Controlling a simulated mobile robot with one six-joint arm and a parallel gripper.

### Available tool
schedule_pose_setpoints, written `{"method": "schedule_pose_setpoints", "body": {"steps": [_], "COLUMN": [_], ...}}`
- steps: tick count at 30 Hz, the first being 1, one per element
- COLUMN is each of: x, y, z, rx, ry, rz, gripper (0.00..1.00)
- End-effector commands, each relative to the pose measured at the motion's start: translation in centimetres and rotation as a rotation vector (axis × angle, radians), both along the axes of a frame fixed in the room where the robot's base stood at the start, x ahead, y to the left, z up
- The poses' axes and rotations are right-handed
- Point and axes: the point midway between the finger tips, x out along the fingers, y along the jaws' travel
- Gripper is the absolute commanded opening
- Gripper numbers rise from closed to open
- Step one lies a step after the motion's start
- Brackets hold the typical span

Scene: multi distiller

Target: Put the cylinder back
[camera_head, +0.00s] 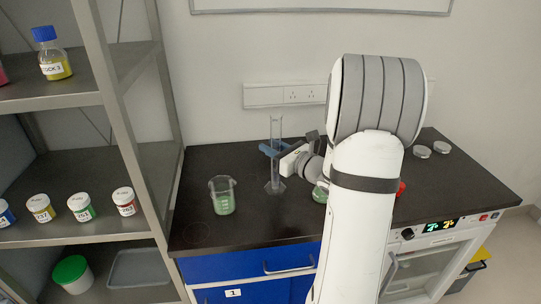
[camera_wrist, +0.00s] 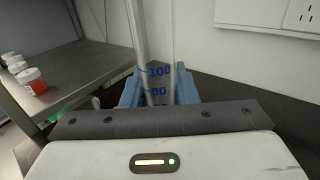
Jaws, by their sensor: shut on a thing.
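The cylinder (camera_head: 275,135) is a tall clear graduated cylinder with a wide foot. It is upright over the black counter, behind and to the right of a beaker. My gripper (camera_head: 271,151) comes from the right and its blue fingers are shut around the cylinder's middle. In the wrist view the cylinder (camera_wrist: 156,45) stands between the blue fingers (camera_wrist: 157,90), with blue marks 100 and 90 showing. Its foot is hidden there. In the head view the foot appears at counter level; I cannot tell whether it touches.
A beaker of green liquid (camera_head: 223,196) stands left of the cylinder. A metal shelf (camera_head: 118,150) with jars and a bottle is at the left. A green item (camera_head: 320,194) is partly hidden by my arm. Round dishes (camera_head: 422,152) lie back right. A wall socket strip (camera_head: 265,96) is behind.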

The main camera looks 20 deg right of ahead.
Motion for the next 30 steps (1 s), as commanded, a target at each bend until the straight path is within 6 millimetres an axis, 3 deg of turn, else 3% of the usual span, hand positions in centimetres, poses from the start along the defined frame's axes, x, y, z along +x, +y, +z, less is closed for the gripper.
{"method": "schedule_pose_setpoints", "body": {"steps": [4,15,16,23,30], "x": [0.0,0.0,0.0,0.0,0.1], "y": [0.0,0.1,0.1,0.1,0.2], "z": [-2.1,-2.7,-2.5,-2.5,-2.4], "rx": [0.002,0.000,0.000,0.001,0.001], "ry": [0.002,-0.001,0.000,0.000,0.000], "rz": [0.000,0.001,0.001,0.002,0.003], "gripper": [0.00,0.00,0.29,0.48,0.48]}}
